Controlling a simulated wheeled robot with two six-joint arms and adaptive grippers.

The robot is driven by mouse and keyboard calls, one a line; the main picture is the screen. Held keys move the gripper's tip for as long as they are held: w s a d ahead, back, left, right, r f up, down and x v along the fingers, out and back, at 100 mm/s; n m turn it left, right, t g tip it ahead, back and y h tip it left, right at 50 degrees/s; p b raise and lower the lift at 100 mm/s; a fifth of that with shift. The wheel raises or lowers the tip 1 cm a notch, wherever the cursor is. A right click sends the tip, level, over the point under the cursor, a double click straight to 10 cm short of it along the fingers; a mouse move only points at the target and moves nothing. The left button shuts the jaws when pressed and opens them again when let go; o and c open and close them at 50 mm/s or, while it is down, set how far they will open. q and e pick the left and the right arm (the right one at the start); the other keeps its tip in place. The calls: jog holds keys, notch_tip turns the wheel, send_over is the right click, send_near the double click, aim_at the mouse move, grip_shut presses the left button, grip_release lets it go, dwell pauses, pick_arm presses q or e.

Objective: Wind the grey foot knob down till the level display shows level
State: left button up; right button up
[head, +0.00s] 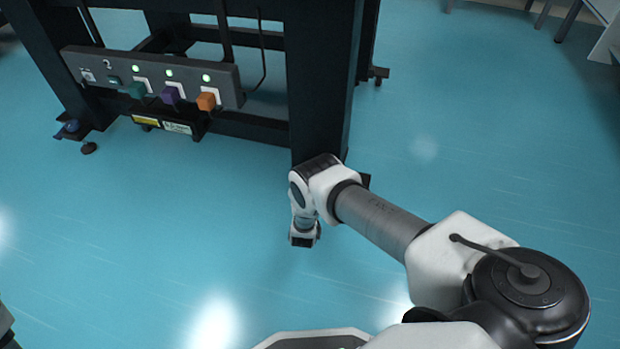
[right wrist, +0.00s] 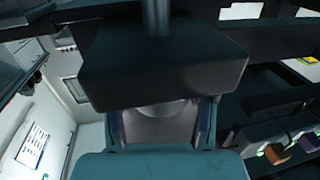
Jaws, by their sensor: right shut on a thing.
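The grey foot knob (right wrist: 158,124) shows in the right wrist view, under a dark block (right wrist: 165,70) with a rod rising from it. My right gripper (right wrist: 161,130) is shut on the knob, one finger on each side. In the head view my right arm reaches down to the foot of the near right black table leg (head: 322,80), and its wrist (head: 304,232) is low by the floor. The knob is hidden behind the arm there. My left gripper is out of view.
A blue knob (head: 70,127) and a dark foot (head: 88,148) are at the left leg. The blue floor (head: 150,240) is clear in front.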

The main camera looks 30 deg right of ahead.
dwell(0.4)
jog(key=o, duration=0.9)
jog(key=v, duration=1.2)
